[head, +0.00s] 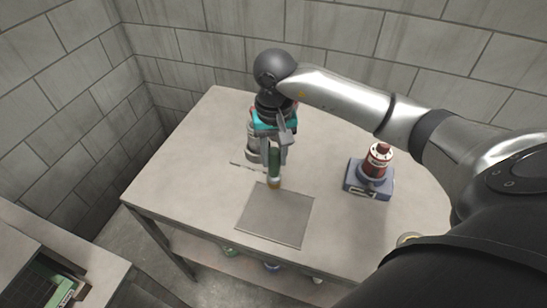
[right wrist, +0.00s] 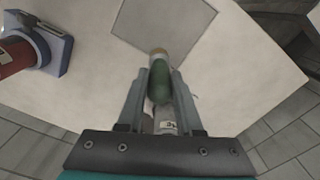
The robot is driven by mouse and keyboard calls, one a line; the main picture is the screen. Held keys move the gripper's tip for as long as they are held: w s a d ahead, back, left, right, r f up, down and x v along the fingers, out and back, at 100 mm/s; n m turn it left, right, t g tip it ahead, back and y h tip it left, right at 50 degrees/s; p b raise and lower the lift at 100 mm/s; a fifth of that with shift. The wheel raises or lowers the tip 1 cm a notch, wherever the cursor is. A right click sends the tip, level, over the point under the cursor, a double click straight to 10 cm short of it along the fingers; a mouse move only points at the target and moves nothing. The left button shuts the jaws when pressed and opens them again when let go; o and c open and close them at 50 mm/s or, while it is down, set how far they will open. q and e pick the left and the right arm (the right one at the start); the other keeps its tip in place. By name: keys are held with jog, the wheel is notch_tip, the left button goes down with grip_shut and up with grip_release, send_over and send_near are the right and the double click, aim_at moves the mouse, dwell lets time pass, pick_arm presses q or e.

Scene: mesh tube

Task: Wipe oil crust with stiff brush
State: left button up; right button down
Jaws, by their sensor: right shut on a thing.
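My right gripper (head: 274,158) points down over the table, its fingers shut on a green handled tool with a tan tip, likely the stiff brush (head: 274,170). The brush is roughly upright, its tip just beyond the far edge of a flat grey square plate (head: 275,214); I cannot tell whether it touches the table. In the right wrist view, the brush (right wrist: 160,82) sits between the fingers, tan end toward the plate (right wrist: 168,25). A thin dark streak (head: 245,166) lies left of the gripper; I cannot tell whether it is oil crust. My left gripper is not seen.
A pale grey cylinder (head: 252,148) stands close behind the gripper, partly hidden. A red device on a blue-grey base (head: 368,184) stands at right on the table (head: 190,150). A lower shelf holds small items. A side bench (head: 85,245) is at left; block walls stand behind.

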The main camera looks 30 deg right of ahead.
jog(key=shift+r+p, duration=1)
jog(key=shift+r, duration=0.9)
